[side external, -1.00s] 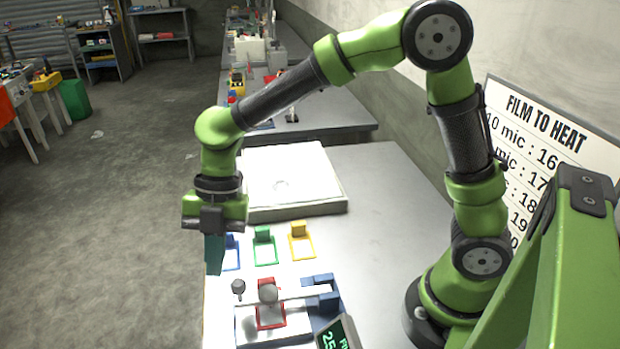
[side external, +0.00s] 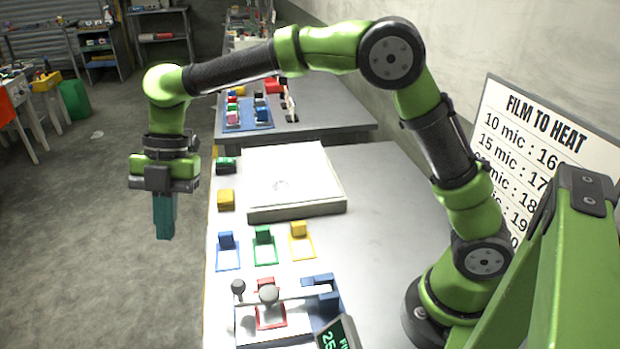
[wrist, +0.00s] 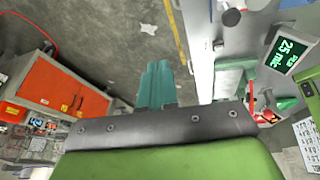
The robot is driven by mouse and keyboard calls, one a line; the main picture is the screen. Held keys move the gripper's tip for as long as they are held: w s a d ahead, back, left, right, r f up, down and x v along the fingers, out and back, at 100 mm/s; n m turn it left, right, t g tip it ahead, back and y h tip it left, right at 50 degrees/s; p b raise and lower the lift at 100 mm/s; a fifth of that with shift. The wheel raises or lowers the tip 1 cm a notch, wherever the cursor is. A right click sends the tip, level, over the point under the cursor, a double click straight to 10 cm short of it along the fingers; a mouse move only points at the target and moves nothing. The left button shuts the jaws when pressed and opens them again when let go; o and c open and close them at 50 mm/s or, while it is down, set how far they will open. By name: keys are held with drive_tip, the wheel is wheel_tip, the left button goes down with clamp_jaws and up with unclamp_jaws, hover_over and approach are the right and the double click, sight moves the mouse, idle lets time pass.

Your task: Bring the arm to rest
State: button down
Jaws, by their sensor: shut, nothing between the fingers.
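My arm is green and dark grey and reaches out to the left in the side external view. My gripper (side external: 164,236) points straight down over the open floor, left of the table's edge. Its teal fingers are together with nothing between them. In the wrist view the closed fingers (wrist: 157,72) show above the dark bracket, with the floor beyond them.
The grey table (side external: 375,215) holds a white box (side external: 290,170), blue (side external: 227,250), green (side external: 264,247) and yellow (side external: 301,240) frames with blocks, and a lever device (side external: 268,296). A FILM TO HEAT sign (side external: 540,120) leans at the wall.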

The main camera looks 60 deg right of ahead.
drive_tip(key=w+a+r+t+y, duration=0.1)
drive_tip(key=w+a+t+y, duration=0.15)
drive_tip(key=a, duration=0.25)
drive_tip(key=w+d+r+m+t+y, duration=0.2)
drive_tip(key=w+r+m+t+y, duration=0.1)
drive_tip(key=w+r+m+t, duration=0.55)
drive_tip(key=s+d+r+m+t+h, duration=0.2)
drive_tip(key=d+m+h, duration=0.25)
drive_tip(key=d, duration=0.35)
drive_tip(key=s+d+r+m+t+h, duration=0.1)
drive_tip(key=s+d+m+h, duration=0.2)
drive_tip(key=d+m, duration=0.35)
drive_tip(key=s+d+f+m+g+h, duration=0.3)
drive_tip(key=s+d+f+m, duration=0.1)
drive_tip(key=s+d, duration=0.45)
drive_tip(key=s+f+m+g+y, duration=0.1)
drive_tip(key=s+f+m, duration=0.1)
drive_tip(key=s, duration=0.6)
drive_tip(key=s+f+m+g+y, duration=0.1)
drive_tip(key=s+m, duration=0.3)
drive_tip(key=s, duration=0.4)
drive_tip(key=shift+d+f+y, duration=0.15)
drive_tip(key=shift+f+y, duration=0.15)
drive_tip(key=shift+f, duration=0.05)
